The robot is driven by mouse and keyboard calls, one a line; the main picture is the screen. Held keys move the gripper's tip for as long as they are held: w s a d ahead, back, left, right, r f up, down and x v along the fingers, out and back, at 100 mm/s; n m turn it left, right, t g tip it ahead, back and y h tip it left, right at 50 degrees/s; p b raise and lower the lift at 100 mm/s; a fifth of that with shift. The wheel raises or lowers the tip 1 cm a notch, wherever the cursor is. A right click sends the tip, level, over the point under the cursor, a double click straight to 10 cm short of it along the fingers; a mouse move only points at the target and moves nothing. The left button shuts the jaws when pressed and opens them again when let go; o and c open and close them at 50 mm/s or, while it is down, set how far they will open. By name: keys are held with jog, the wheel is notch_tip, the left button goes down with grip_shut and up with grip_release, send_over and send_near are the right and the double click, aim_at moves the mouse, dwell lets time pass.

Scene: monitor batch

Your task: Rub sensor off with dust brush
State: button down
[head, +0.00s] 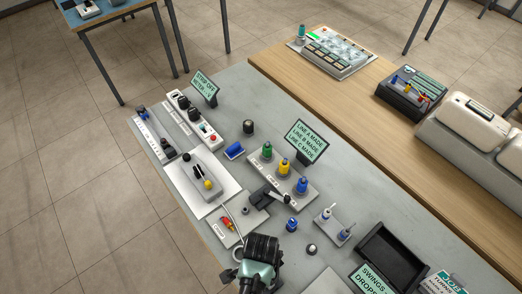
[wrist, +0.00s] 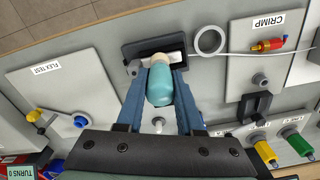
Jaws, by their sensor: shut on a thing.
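My gripper (wrist: 161,70) is shut on a rounded teal handle (wrist: 160,86), which I take to be the dust brush. The handle's far end is pale and lies at a dark block (wrist: 128,52) with a light face, possibly the sensor. I cannot tell whether they touch, and any bristles are not clear. In the head view my gripper (head: 260,250) is at the bottom centre, and its dark body hides the fingertips, the brush and the block.
The flex test board (wrist: 62,85) is at left. A white-topped knob (head: 312,249), a two-post stand (head: 333,226) and a black tray (head: 392,262) stand right of my gripper.

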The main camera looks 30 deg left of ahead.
jog(key=shift+f, duration=0.2)
jog(key=shift+w+a+r, duration=0.1)
jog(key=shift+w+a, duration=0.1)
jog(key=shift+a, duration=0.3)
jog(key=shift+w+a, duration=0.15)
jog(key=shift+a, duration=0.3)
jog(key=shift+w+a+b, duration=0.3)
jog(key=shift+a+b, duration=0.1)
jog(key=shift+a, duration=0.55)
jog(key=shift+s+d+r+p, duration=0.1)
jog(key=shift+s+d+p, duration=0.2)
jog(key=shift+d+p, duration=0.5)
jog(key=shift+s+d+f+p, duration=0.15)
jog(key=shift+s+d+p, duration=0.05)
jog(key=shift+d, duration=0.35)
jog(key=shift+s+d+f+p, duration=0.1)
jog(key=shift+s+d+p, duration=0.1)
jog(key=shift+d, duration=0.35)
